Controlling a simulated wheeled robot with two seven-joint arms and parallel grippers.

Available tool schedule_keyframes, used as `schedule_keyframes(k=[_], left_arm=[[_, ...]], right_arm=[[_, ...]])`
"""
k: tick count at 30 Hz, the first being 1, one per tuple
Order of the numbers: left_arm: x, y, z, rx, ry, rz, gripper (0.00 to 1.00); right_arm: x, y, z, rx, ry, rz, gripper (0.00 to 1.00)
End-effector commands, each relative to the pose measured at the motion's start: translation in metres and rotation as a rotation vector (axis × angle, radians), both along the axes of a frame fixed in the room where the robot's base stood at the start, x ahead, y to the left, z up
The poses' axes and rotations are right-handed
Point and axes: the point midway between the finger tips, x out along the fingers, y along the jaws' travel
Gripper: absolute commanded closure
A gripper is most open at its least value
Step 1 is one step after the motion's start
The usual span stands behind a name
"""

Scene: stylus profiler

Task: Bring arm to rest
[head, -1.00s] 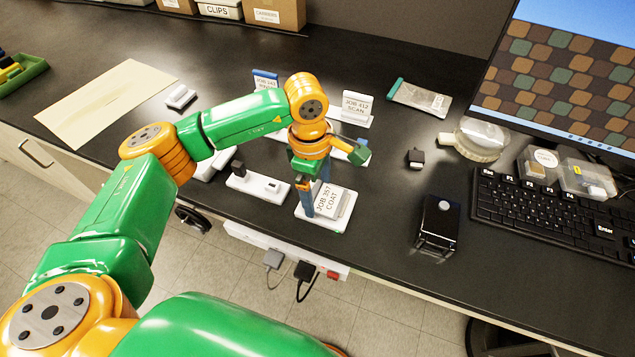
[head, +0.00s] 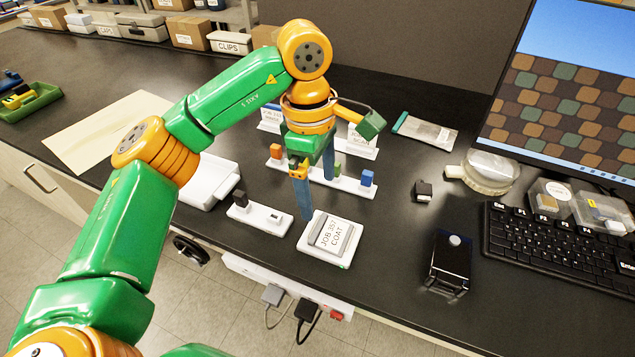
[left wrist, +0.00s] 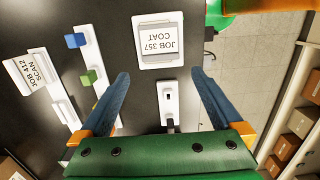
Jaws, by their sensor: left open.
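My left arm comes in from the left in the head view. Its gripper (head: 316,190) is open and empty, with two blue fingers pointing down, above the bench between the white holder strips. In the left wrist view the spread fingers (left wrist: 165,105) have nothing between them that they touch. The white block labelled JOB 357 COAT (head: 332,238) lies on the bench, nearer the front edge than the gripper and apart from it; it also shows in the left wrist view (left wrist: 158,42). My right gripper is not in view.
Behind the gripper is a white strip with coloured blocks (head: 345,183). A small white strip (head: 258,218) stands at left, a black device (head: 447,262) at right. Keyboard (head: 555,240) and monitor (head: 570,85) fill the right. A beige sheet (head: 95,135) lies at left.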

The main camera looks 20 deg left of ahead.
Motion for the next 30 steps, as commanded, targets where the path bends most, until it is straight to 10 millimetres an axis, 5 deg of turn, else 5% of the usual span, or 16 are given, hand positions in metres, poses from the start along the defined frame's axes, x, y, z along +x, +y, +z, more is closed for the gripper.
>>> schedule_keyframes(k=[6,18,30], left_arm=[[0.000,0.002,0.022,0.000,0.000,-0.001,0.00],[0.000,0.002,0.023,0.000,0.001,0.000,0.00],[0.000,0.002,0.098,0.000,0.001,0.000,0.00]], right_arm=[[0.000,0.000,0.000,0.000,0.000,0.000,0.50],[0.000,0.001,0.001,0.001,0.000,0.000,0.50],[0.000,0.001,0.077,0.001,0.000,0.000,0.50]])
